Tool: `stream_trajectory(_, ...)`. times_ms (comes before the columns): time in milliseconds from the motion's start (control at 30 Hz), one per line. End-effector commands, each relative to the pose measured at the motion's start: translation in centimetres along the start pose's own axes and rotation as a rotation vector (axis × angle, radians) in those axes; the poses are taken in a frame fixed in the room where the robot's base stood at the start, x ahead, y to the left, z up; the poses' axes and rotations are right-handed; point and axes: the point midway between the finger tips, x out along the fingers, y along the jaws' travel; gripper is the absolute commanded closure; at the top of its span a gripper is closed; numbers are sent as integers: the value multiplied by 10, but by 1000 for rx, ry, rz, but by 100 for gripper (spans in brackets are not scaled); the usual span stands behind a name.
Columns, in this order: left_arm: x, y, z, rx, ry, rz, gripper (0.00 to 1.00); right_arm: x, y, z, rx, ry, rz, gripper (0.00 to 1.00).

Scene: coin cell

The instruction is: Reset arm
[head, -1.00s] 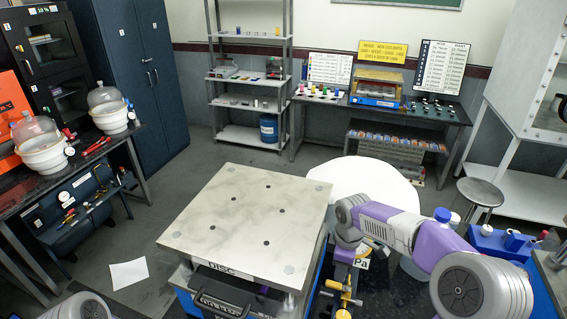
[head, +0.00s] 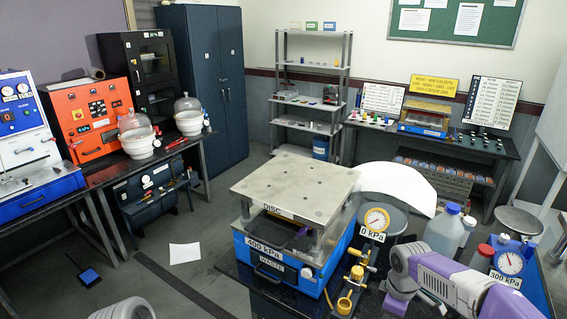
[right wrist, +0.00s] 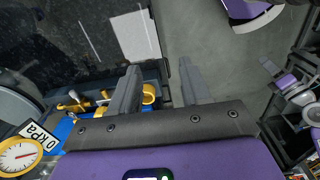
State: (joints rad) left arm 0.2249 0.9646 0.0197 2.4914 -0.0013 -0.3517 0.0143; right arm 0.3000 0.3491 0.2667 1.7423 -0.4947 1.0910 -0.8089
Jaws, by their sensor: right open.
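My right arm (head: 450,280) comes in from the lower right in the head view, in front of the black bench. Its gripper does not show there. In the right wrist view my right gripper (right wrist: 158,85) is open, its two grey fingers apart with nothing between them. Yellow valve fittings (right wrist: 98,102) lie just behind the left finger in that picture, and I cannot tell whether they touch.
A disc press (head: 298,185) with a 400 kPa label stands centre. Right of it are a 0 kPa gauge (head: 376,220), yellow valve fittings (head: 352,285), bottles (head: 443,228) and a 300 kPa gauge (head: 510,262). Paper (head: 185,253) lies on open floor to the left.

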Motion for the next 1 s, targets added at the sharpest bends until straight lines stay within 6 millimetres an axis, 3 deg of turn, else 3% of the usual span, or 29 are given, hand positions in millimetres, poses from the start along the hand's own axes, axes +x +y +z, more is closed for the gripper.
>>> stream_trajectory(33,3,-1,0,0,1,0,57,21,-7,-8,16,18,-25,53)
stream_trajectory(367,15,-5,-2,0,2,0,57,123,-50,-49,208,145,-134,53)
stream_trajectory(467,20,-7,-1,0,1,0,57,162,-75,-61,310,185,-185,53)
stream_trajectory(600,30,-11,-2,0,1,0,57,230,-126,-74,533,224,-277,53)
stream_trajectory(700,38,-14,-2,0,2,0,57,274,-168,-73,732,230,-330,53)
stream_trajectory(800,44,-16,-3,0,2,0,57,306,-203,-66,919,215,-355,53)
stream_trajectory(1000,51,-19,-3,0,1,0,57,338,-244,-45,1163,180,-347,53)
